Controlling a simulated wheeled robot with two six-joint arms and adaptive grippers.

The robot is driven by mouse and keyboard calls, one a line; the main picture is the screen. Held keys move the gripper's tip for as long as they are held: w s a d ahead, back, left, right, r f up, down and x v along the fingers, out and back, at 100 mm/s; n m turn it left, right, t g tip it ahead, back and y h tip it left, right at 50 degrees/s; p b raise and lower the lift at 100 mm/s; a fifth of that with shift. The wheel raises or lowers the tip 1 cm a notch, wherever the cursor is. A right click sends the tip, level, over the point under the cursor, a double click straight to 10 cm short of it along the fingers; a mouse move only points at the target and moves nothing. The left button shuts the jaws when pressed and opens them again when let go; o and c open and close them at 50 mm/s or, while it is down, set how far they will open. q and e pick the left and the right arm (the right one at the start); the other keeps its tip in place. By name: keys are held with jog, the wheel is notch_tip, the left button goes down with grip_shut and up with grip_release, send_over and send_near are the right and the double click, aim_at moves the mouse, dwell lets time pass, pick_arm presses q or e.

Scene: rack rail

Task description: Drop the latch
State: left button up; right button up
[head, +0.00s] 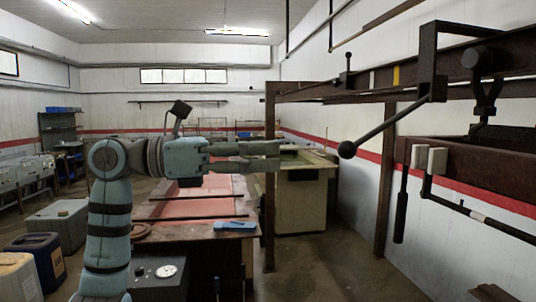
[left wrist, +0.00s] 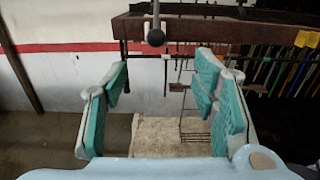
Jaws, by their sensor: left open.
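A dark lever with a round black ball knob (head: 348,149) slants down and left from a rusty bracket (head: 428,70) on the rail (head: 450,58). I cannot tell for sure that this lever is the latch. The knob also shows end-on at the top middle of the left wrist view (left wrist: 155,37). My left gripper (head: 277,156) is open and empty, pointing right toward the knob, with a gap between them in the head view. In the left wrist view its teal-padded fingers (left wrist: 160,85) stand wide apart below and either side of the knob. My right gripper is not in view.
A rusty carriage (head: 490,172) hangs under the rail, with a black handle (head: 401,210) and a bent rod (head: 480,216). A rusty post (head: 269,200) stands just beyond my left gripper. A workbench (head: 190,207) is behind my arm. The floor (head: 335,265) below the knob looks clear.

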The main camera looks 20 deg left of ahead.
pick_arm(q)
jog(key=p, duration=0.1)
send_near(338, 150)
jog(key=x, duration=0.4)
jog(key=p+x, duration=0.1)
jog(key=x, duration=0.1)
jog(key=p+x, duration=0.3)
jog(key=shift+w+d+r, duration=0.1)
jog(key=shift+d+r, duration=0.15)
jog(key=shift+d, duration=0.15)
jog(key=shift+w+d+f, duration=0.1)
jog(key=shift+w+f, duration=0.1)
jog(key=shift+f, duration=0.05)
jog(key=c, duration=1)
